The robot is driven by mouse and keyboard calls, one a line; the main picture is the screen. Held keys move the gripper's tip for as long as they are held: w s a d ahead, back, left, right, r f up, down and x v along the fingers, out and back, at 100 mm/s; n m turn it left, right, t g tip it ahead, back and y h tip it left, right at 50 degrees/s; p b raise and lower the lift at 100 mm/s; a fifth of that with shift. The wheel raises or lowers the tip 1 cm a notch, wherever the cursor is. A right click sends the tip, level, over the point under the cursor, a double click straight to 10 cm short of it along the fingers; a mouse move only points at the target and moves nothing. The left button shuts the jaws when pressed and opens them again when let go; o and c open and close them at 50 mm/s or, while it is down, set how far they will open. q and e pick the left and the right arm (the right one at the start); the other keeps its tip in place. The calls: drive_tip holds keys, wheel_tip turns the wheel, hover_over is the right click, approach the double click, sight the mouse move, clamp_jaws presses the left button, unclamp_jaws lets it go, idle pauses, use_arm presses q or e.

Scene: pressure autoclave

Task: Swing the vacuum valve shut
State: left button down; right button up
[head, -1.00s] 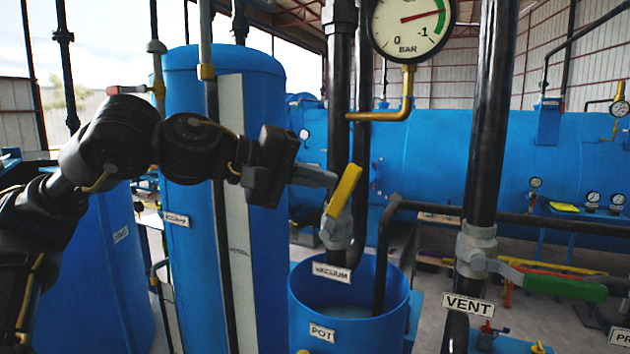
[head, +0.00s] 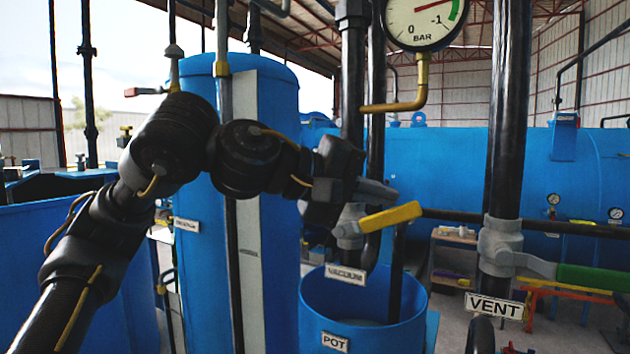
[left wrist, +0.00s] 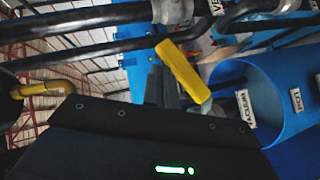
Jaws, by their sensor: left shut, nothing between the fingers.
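The vacuum valve (head: 349,226) sits on the black vertical pipe above the blue pot, with a VACUUM label (head: 345,274) below it. Its yellow handle (head: 392,217) points right and lies nearly level, tilted slightly up at its free end. My left gripper (head: 378,190) is shut and empty, just above the handle. In the left wrist view the grey fingers (left wrist: 163,88) lie beside the yellow handle (left wrist: 184,72); I cannot tell whether they touch it. My right gripper is not in view.
The blue pot (head: 315,305) stands below the valve. A round gauge (head: 420,20) hangs above on a brass pipe. At right is the vent valve (head: 500,245) with a green handle (head: 590,279). A tall blue tank (head: 280,200) stands behind my left arm.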

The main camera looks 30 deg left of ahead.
sight(402, 216)
use_arm(q)
drive_tip(key=shift+d+f+b, duration=0.9)
drive_tip(key=shift+d+f, duration=0.05)
drive_tip(key=shift+f, duration=0.3)
drive_tip(key=shift+d+f+b, duration=0.25)
drive_tip(key=shift+f+b, duration=0.15)
drive_tip(key=shift+f, duration=0.05)
drive_tip(key=shift+d+f+b, duration=0.2)
drive_tip(key=shift+f+b, duration=0.2)
drive_tip(key=shift+f, duration=0.05)
drive_tip(key=s+r, duration=0.7)
drive_tip(key=r, duration=0.4)
drive_tip(key=shift+a+p, duration=0.25)
drive_tip(key=shift+p, duration=0.1)
drive_tip(key=shift+s+d, duration=0.1)
drive_tip(key=shift+d, duration=0.05)
